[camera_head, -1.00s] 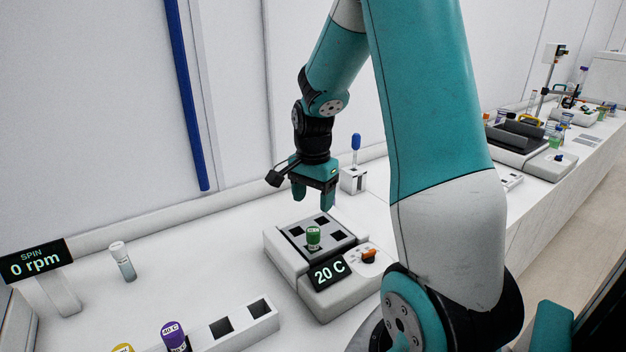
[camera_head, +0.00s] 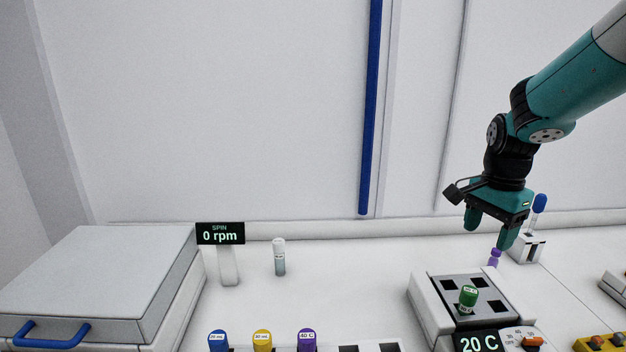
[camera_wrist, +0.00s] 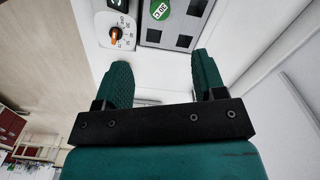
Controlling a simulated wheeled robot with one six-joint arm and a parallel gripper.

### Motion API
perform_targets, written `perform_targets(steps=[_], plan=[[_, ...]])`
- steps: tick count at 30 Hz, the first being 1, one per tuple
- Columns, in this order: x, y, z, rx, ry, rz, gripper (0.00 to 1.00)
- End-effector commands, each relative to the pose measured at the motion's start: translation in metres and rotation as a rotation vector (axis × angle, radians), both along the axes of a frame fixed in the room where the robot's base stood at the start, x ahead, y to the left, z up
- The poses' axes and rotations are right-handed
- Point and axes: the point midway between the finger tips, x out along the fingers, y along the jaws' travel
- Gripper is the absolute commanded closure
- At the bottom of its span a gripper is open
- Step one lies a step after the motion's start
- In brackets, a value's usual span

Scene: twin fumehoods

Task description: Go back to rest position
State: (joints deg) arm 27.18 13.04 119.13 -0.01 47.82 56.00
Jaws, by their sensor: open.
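My gripper (camera_head: 488,232) is open and empty, pointing down above the back of the 20 C heating block (camera_head: 447,283). In the wrist view the two fingers of my gripper (camera_wrist: 164,80) stand wide apart with only white bench between them. A green-capped vial (camera_head: 468,297) stands upright in a hole of the block, and its cap (camera_wrist: 160,10) shows at the top of the wrist view. My gripper is clear of the vial and the block.
A purple-capped vial (camera_head: 494,258) and a white stand (camera_head: 528,247) with a blue-topped tool are close behind my gripper. A centrifuge (camera_head: 90,285) is at left, beside a 0 rpm display (camera_head: 220,235) and a white-capped vial (camera_head: 279,257). A rack with blue (camera_head: 218,341), yellow and purple caps is in front.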

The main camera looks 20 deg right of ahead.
Motion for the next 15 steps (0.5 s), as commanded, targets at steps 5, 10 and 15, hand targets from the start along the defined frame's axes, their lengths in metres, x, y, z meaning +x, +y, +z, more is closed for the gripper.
perform_targets(steps=[5,10,15], plan=[[0.002,0.036,0.006,0.017,-0.026,0.179,0.36],[-0.016,0.145,0.021,0.075,-0.116,0.769,0.36],[-0.077,0.249,0.03,0.148,-0.235,1.437,0.36]])
